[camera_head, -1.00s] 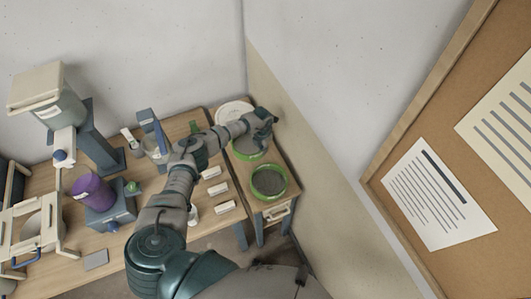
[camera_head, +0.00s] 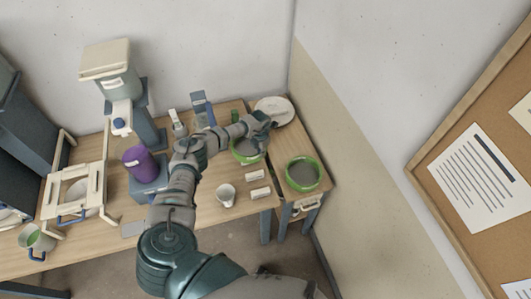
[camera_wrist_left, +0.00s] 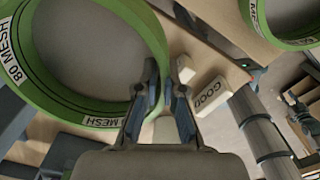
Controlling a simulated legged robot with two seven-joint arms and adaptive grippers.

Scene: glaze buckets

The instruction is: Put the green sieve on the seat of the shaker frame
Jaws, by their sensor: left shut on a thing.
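My left gripper (camera_head: 260,126) is shut on the rim of a green sieve (camera_head: 243,158) with a grey mesh, at the right end of the main table. In the left wrist view, the fingers (camera_wrist_left: 160,100) pinch the rim of this sieve (camera_wrist_left: 85,113), which carries "80 MESH" labels. My forearm and gripper hide part of the sieve in the head view. The shaker frame (camera_head: 103,177) appears to be the cream frame with posts at the left of the table. Its seat is only partly clear. My right gripper is not in view.
A second green sieve (camera_head: 317,181) sits on the side table (camera_head: 277,160), with a white round dish (camera_head: 273,108) behind. A white cup (camera_head: 226,195), label blocks (camera_head: 258,192), a purple container (camera_head: 139,160) and a tall dispenser (camera_head: 143,118) stand on the main table.

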